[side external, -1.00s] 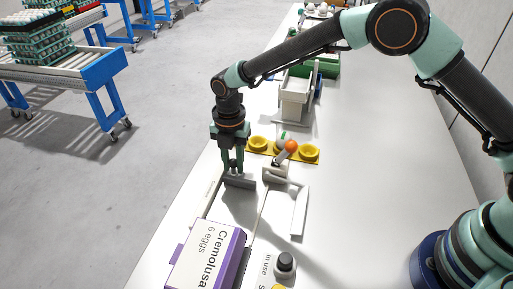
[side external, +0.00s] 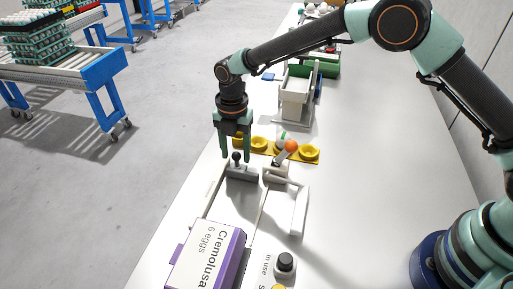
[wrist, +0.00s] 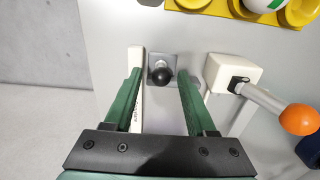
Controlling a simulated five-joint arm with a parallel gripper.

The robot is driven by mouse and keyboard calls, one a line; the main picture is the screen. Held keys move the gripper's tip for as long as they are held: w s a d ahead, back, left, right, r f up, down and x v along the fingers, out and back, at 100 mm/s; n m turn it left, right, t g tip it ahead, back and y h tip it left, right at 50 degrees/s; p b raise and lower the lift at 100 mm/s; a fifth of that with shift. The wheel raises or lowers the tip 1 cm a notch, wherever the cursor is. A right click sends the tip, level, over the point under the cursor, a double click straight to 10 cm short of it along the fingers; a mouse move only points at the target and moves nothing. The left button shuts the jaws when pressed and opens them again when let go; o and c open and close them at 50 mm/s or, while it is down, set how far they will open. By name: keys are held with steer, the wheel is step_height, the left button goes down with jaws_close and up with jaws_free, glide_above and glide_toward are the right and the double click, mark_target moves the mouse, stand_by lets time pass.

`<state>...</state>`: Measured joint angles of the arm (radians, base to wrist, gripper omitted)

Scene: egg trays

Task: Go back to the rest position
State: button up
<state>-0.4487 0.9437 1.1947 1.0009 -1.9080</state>
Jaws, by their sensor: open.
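My gripper (side external: 235,152) is open and empty, its two green fingers pointing down above a small black knob (side external: 236,157) on a grey block (side external: 242,172). In the wrist view the knob (wrist: 161,75) shows between the open fingers of my gripper (wrist: 155,85), apart from both. The arm is stretched out over the white table (side external: 370,180).
A lever with an orange ball (side external: 291,146) stands just right of the gripper, before a yellow cup holder (side external: 308,153). A purple and white Cremolusa egg box (side external: 205,258) and a black push button (side external: 285,262) lie nearer. The table's right part is clear.

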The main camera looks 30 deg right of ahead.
steer(key=shift+r, duration=2.25)
step_height(320, 180, up, 8)
steer(key=shift+r, duration=0.25)
steer(key=shift+r, duration=1.7)
steer(key=shift+f, duration=1.75)
steer(key=shift+r, duration=1.75)
